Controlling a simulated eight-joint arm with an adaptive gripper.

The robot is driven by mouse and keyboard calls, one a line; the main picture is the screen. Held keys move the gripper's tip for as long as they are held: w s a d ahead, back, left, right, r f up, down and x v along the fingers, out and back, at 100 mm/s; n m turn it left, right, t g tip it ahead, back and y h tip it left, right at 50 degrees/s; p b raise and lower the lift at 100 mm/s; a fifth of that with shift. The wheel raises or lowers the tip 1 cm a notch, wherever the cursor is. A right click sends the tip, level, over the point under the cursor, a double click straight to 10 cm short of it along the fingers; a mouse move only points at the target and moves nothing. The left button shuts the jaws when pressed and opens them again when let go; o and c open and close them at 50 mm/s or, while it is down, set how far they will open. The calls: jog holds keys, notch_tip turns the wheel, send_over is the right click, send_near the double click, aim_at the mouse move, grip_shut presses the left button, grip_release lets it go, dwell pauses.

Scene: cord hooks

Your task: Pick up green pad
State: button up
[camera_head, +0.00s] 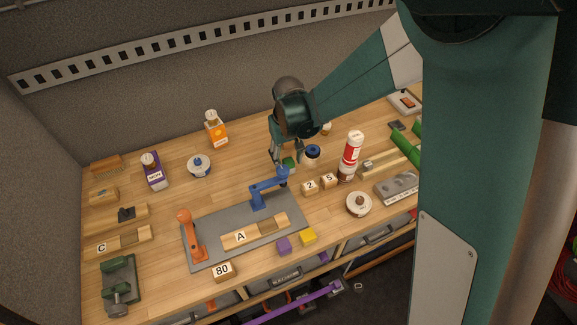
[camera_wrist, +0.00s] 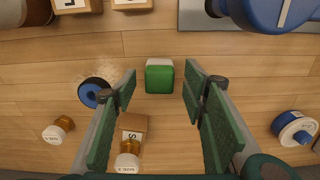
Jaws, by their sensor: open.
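The green pad (camera_wrist: 159,79) is a small green block with a white strip along its far edge. In the wrist view it lies on the wooden worktop between and just beyond my fingertips. In the head view the green pad (camera_head: 289,162) shows partly, under my gripper (camera_head: 287,153) and behind the blue clamp arm. My gripper (camera_wrist: 160,88) is open, pointing down, with nothing between its fingers. The fingers appear clear of the pad on both sides.
A blue toggle clamp (camera_head: 264,190) stands on a grey plate close in front of the pad. A blue-topped round container (camera_head: 312,152), a red-and-white bottle (camera_head: 352,148) and numbered blocks (camera_head: 310,187) are to the right. Open wood lies left of the pad (camera_head: 240,165).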

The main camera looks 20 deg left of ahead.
aim_at(288, 161)
jog(key=shift+f, duration=1.55)
jog(key=shift+c, duration=0.7)
jog(key=c, duration=0.9)
